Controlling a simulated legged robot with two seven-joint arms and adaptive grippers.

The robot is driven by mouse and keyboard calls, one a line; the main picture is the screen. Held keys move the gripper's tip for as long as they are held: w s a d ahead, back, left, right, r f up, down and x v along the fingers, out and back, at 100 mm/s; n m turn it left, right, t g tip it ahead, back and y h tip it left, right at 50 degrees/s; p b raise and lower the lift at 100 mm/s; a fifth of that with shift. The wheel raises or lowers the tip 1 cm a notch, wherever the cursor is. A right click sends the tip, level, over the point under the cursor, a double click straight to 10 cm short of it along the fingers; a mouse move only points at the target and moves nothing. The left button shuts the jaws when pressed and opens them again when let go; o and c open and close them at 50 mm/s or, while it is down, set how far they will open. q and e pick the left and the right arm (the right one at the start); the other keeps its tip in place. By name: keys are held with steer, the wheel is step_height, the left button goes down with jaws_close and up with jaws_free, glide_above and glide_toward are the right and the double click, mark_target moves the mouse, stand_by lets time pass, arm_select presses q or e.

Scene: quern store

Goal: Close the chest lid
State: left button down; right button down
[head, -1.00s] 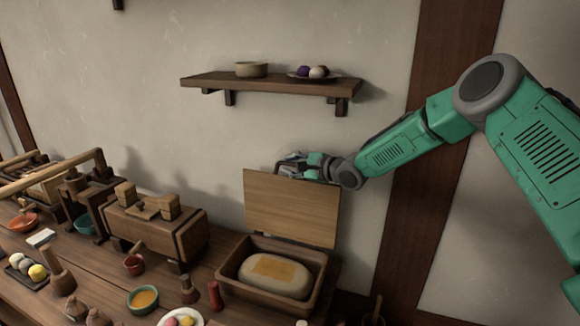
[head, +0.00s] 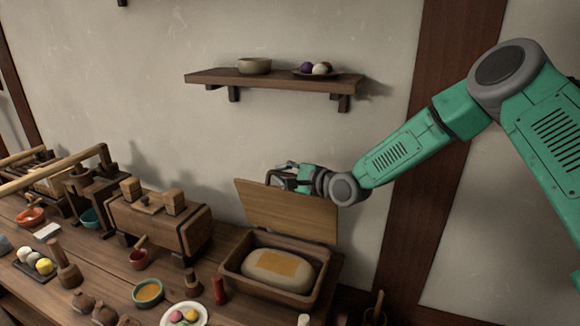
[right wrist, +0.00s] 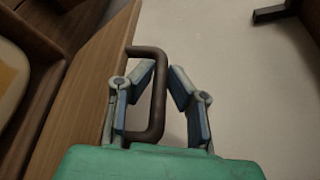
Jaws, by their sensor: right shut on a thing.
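The chest (head: 265,291) is an open brown wooden box on the table. A pale oval block (head: 270,272) with an orange patch lies inside. My right gripper (head: 284,176) is at the lid's top edge. In the right wrist view, its fingers (right wrist: 163,73) are shut on the dark lid handle (right wrist: 157,100), a U-shaped bar on the lid (right wrist: 88,90). My left gripper is not in view.
A red cylinder (head: 219,290) and a small wooden piece (head: 192,284) stand just left of the chest. A wall shelf (head: 280,82) with a bowl (head: 254,66) hangs above my right gripper.

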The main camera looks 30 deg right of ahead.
steer(key=s+a+f+n+b, duration=0.1)
steer(key=s+a+f+b, duration=0.1)
steer(key=s+a+f, duration=0.1)
steer(key=shift+s+a+t, duration=0.4)
steer(key=shift+s+a, duration=0.4)
steer(key=shift+a, duration=0.3)
steer(key=c, duration=1.9)
jaws_free()
steer(key=shift+o, duration=0.2)
steer(key=shift+w+f, duration=0.1)
steer(key=shift+w, duration=0.2)
steer(key=shift+s, duration=0.15)
